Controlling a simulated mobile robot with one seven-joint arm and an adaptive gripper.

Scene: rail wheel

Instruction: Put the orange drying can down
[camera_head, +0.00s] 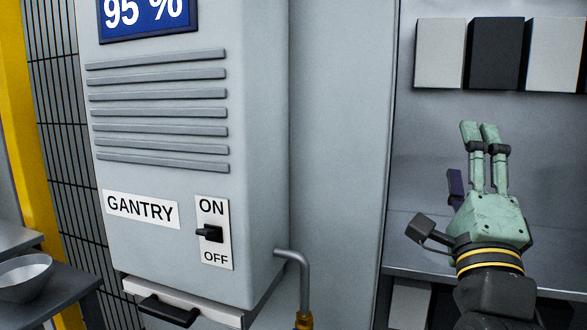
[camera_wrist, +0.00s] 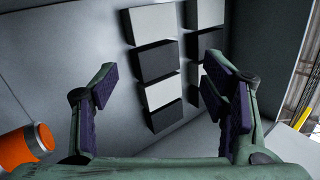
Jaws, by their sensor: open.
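In the head view my gripper (camera_head: 477,150) points up and away at the right, in front of a grey wall and over a grey ledge.
A grey cabinet (camera_head: 250,120) with a GANTRY switch (camera_head: 211,233) set between ON and OFF stands left of my arm. A bent pipe (camera_head: 303,275) juts from its side. White and dark panels (camera_head: 495,52) hang above my gripper. A bowl (camera_head: 25,277) sits at the far left.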

